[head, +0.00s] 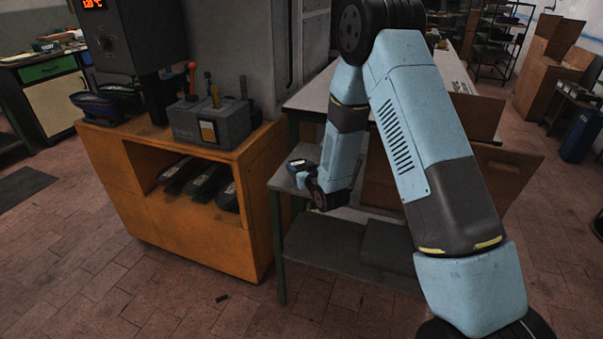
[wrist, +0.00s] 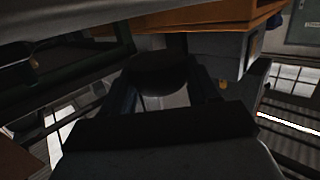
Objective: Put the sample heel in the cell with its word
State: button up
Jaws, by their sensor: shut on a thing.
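My gripper (head: 303,172) is in front of the grey workbench, just right of the orange cabinet. In the wrist view, its two dark fingers close on a small dark block with a rounded edge (wrist: 160,73), which I take to be the sample heel. I cannot make out any cells with words in either view.
The orange cabinet (head: 193,226) holds several dark shoe-like pieces (head: 205,182) in its opening. A grey control box (head: 212,124) with levers and a press (head: 128,35) with a red display stand on top. The bench (head: 310,97) has a lower shelf.

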jog(key=shift+w+d+f, duration=0.1)
jog(key=shift+w+f, duration=0.4)
jog(key=shift+f, duration=1.55)
jog(key=o, duration=1.1)
